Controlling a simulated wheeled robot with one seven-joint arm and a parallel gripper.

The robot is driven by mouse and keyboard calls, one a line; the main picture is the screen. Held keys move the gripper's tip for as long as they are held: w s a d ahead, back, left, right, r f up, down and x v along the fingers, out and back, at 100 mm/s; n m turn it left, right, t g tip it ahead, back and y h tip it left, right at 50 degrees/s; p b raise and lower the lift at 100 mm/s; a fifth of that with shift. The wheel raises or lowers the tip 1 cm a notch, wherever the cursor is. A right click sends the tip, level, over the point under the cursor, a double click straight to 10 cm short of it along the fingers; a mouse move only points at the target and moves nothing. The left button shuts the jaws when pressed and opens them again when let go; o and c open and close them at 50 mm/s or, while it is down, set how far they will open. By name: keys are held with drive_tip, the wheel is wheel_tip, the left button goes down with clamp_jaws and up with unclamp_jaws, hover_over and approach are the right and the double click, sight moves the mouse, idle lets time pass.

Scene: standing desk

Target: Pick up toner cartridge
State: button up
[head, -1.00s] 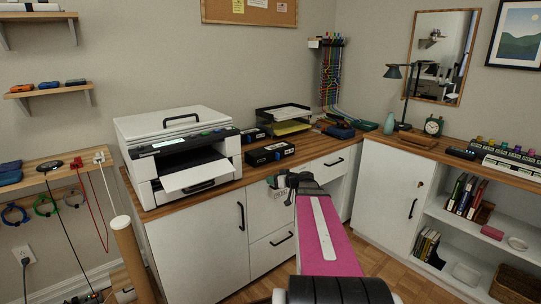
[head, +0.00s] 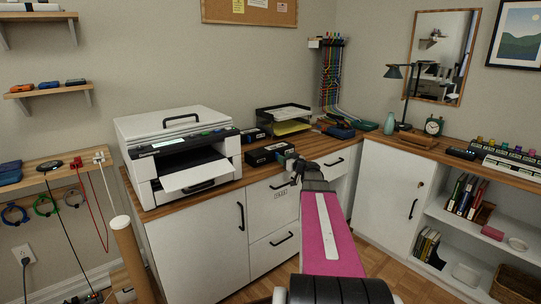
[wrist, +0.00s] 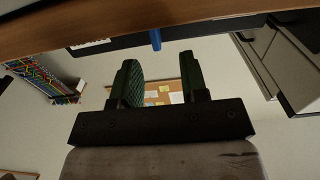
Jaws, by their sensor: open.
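The likely toner cartridge is a black box (head: 270,153) with a pale label, lying on the wooden desk in front of the paper tray, right of the printer. In the wrist view, which looks upside down, a dark box with a blue tab (wrist: 156,39) lies beyond the desk edge, probably the same one. My gripper (head: 295,165) is at the desk's front edge, close to the box's right end. In the wrist view, its two green ridged fingers (wrist: 162,82) are apart with nothing between them. The head view partly hides the fingertips behind my wrist.
A similar dark box (head: 252,135) lies behind. The white printer (head: 180,150) stands left, and a black paper tray (head: 284,120) behind. Blue and dark items (head: 338,130) lie to the right. White drawers (head: 270,222) are below the desk edge.

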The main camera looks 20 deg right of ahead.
sight(272, 154)
drive_tip(key=x, duration=0.4)
drive_tip(key=shift+w+d+f, duration=0.1)
drive_tip(key=shift+w+f, duration=0.15)
drive_tip(key=shift+w, duration=0.15)
clamp_jaws()
drive_tip(key=shift+r, duration=0.15)
